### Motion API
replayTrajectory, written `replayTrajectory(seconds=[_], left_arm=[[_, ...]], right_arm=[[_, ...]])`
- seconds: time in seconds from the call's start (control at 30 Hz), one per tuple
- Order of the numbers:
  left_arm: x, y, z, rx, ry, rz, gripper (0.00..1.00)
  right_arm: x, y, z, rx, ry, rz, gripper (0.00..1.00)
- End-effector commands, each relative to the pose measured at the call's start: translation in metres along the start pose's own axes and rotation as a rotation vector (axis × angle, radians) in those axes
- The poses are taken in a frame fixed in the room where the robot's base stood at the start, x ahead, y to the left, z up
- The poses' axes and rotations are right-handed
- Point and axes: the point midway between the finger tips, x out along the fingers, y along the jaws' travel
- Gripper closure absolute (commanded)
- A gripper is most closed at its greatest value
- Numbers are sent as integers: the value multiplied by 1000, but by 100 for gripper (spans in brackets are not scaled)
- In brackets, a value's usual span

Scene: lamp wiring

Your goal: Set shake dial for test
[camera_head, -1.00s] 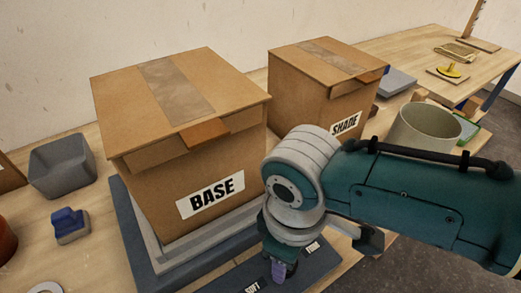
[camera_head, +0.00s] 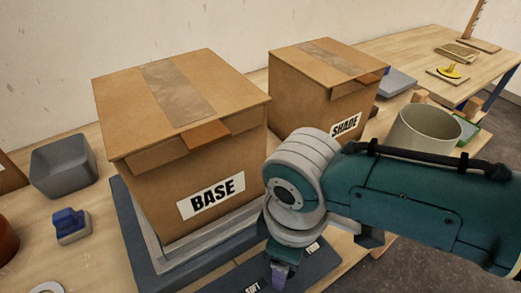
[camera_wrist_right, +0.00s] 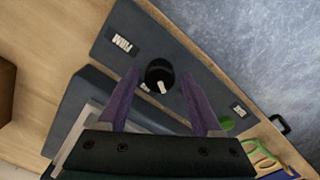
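The shake dial (camera_wrist_right: 160,77) is a round black knob with a white pointer mark, on the dark blue panel of the shaker (camera_wrist_right: 185,60) in the right wrist view. My right gripper (camera_wrist_right: 160,79) is open, with its purple fingers on either side of the dial and a visible gap at each side. In the head view my right gripper (camera_head: 281,275) points down at the shaker's front panel, and the dial is hidden there. A box labelled BASE (camera_head: 215,190) sits on the shaker's grey plate. My left gripper is not in view.
A box labelled SHADE (camera_head: 310,95) stands behind. A grey bin (camera_head: 62,168) and a blue-topped block (camera_head: 70,225) are at left; a beige pot (camera_head: 425,130) is at right.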

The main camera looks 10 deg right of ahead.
Motion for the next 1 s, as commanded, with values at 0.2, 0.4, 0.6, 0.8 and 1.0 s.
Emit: replayTrajectory(seconds=[0.2, 0.4, 0.6, 0.8, 1.0], left_arm=[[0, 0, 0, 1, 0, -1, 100], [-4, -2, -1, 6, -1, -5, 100], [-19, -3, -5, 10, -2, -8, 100], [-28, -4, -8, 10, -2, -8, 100], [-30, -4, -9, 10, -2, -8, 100]], right_arm=[[0, 0, 0, 1, 0, 0, 23], [-8, 0, -1, 1, 2, 0, 23], [-44, 0, -1, 0, 5, 1, 23], [-81, 0, 0, 0, 3, 2, 23], [-98, 0, 0, 2, 1, 0, 23]])
